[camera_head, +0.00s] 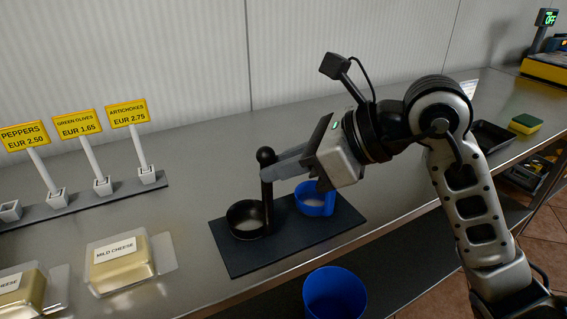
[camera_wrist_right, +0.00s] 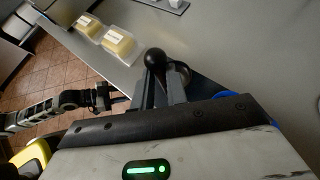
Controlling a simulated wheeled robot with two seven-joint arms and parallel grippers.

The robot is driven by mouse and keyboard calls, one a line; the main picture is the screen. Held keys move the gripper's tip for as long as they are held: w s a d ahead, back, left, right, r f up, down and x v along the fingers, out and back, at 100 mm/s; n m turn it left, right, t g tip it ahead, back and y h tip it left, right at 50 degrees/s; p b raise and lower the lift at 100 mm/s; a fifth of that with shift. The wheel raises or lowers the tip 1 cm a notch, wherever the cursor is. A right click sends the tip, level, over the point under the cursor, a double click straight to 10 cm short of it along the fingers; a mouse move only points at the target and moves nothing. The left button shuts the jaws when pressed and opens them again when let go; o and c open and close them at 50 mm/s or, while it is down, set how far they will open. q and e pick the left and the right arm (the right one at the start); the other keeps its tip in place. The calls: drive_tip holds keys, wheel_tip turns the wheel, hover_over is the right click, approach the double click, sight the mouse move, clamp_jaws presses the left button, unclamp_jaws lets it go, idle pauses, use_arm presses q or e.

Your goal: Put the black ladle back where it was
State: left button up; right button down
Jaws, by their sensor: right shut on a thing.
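The black ladle (camera_head: 247,228) is at the left part of the dark mat (camera_head: 240,262), its round cup low and its ball-topped handle upright. I cannot tell whether the cup touches the mat or hangs just above it. My right gripper (camera_head: 268,172) is shut on the handle below the ball. In the right wrist view the ball (camera_wrist_right: 155,56) stands out between the fingers, and the cup is mostly hidden. An arm at the left of that view looks like my left one, its gripper (camera_wrist_right: 114,97) small and dark.
A blue ladle (camera_head: 316,207) stands on the mat just right of the black one. A blue bin (camera_head: 335,294) is below the counter's front edge. Packed cheese (camera_head: 122,266) and price signs (camera_head: 78,124) are at left. A black tray (camera_head: 490,135) and sponge (camera_head: 525,122) lie at right.

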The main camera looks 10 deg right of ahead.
drive_tip(key=shift+f, duration=0.2)
drive_tip(key=c, duration=1.4)
unclamp_jaws()
drive_tip(key=v, duration=1.2)
drive_tip(key=shift+d, duration=0.1)
